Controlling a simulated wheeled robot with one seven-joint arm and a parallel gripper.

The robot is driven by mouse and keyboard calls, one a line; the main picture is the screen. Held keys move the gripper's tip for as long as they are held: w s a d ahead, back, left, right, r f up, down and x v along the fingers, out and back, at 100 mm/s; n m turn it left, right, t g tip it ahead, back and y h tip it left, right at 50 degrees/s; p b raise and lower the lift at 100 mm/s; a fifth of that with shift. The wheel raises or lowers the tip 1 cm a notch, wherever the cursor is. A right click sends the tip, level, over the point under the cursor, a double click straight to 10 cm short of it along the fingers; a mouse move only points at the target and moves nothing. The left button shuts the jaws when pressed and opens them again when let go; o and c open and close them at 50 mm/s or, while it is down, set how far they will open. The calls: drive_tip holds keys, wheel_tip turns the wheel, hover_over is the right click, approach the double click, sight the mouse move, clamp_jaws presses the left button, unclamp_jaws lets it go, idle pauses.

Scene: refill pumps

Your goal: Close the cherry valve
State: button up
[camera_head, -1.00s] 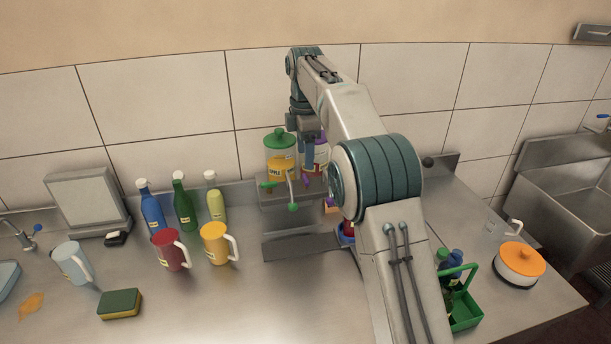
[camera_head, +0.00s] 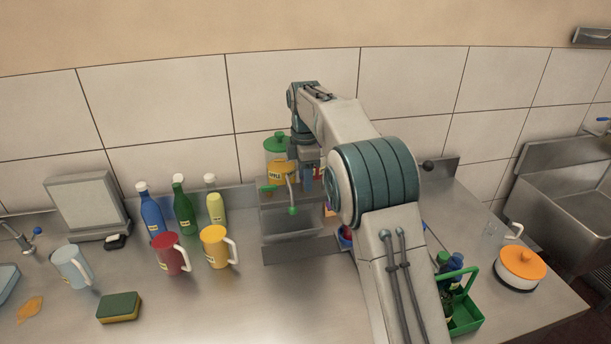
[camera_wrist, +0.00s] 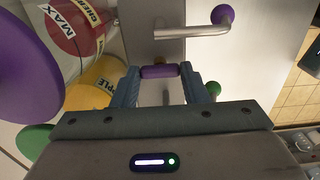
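The cherry tank shows close up in the wrist view, with a purple lid (camera_wrist: 40,70) and a red label (camera_wrist: 75,25). The purple valve handle (camera_wrist: 160,71) lies crosswise between the fingertips of my gripper (camera_wrist: 160,80). The fingers stand wide apart, one near each end of the handle; whether they touch it is hard to tell. A metal spout with a purple tip (camera_wrist: 222,15) is just beyond. In the head view my arm hides most of the cherry tank and my fingers.
The apple tank (camera_head: 275,150) with a green lid stands left of my arm, above a metal drip tray (camera_head: 290,222). Red (camera_head: 168,252) and yellow (camera_head: 214,245) mugs and several bottles stand further left. A green caddy (camera_head: 465,315) and orange-lidded pot (camera_head: 520,266) are at right.

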drive_tip(key=shift+m, duration=0.3)
drive_tip(key=m+p, duration=0.2)
drive_tip(key=m, duration=0.1)
drive_tip(key=shift+r, duration=0.15)
drive_tip(key=m+p, duration=0.1)
drive_tip(key=m, duration=0.4)
drive_tip(key=shift+p, duration=0.4)
drive_tip(key=m+p, duration=0.1)
drive_tip(key=m, duration=0.8)
drive_tip(key=shift+p, duration=0.35)
drive_tip(key=shift+m, duration=0.3)
drive_tip(key=o, duration=1)
